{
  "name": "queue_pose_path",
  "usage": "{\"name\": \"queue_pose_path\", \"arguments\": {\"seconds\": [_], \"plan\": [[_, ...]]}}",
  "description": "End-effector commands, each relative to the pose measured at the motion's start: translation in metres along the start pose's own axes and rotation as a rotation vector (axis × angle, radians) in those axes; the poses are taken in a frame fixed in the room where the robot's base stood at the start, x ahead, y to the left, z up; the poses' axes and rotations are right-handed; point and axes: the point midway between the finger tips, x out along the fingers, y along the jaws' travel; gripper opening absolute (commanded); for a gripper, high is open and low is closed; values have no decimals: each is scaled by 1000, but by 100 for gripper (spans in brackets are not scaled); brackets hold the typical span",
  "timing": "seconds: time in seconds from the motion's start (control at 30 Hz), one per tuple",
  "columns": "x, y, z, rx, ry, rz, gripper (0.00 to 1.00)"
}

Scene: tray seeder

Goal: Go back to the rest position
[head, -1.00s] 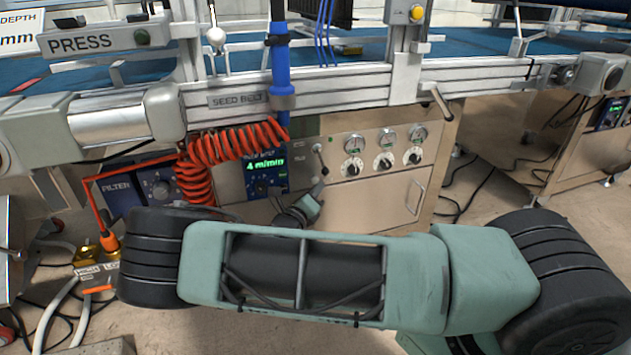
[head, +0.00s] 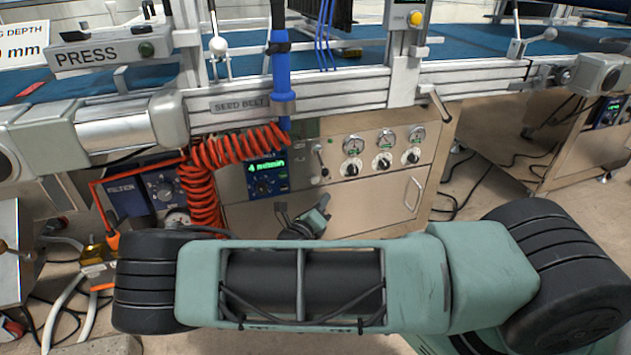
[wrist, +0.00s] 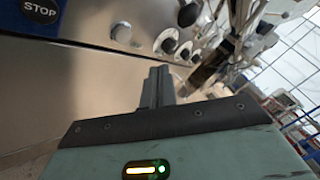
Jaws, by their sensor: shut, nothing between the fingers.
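My gripper (wrist: 157,84) shows in the wrist view as two dark grey fingers side by side. They are shut with nothing between them, in front of a bare metal panel. In the head view my teal arm crosses the foreground. The small hand end (head: 308,218) shows just above it, in front of the seeder's control cabinet (head: 385,205). The fingertips are too small to make out clearly there. I see no contact with the cabinet.
The cabinet front carries gauges (head: 386,138), a lever (head: 319,158) and a blue belt display (head: 266,176). A coiled orange hose (head: 203,190) hangs left of it. The seed belt rail (head: 340,93) runs above. Cables (head: 455,190) lie on the floor at right.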

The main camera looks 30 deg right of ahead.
Motion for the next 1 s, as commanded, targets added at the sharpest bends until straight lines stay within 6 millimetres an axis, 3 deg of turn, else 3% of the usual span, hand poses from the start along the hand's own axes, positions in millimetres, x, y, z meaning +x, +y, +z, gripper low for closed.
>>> {"name": "queue_pose_path", "arguments": {"seconds": [0.47, 0.63, 0.77, 1.0], "plan": [[0, 0, 0, 2, 3, 0, 0], [-9, -10, -13, 96, 121, -3, 0], [-34, -25, -33, 275, 340, -17, 0], [-110, -56, -50, 635, 784, -84, 0]]}}
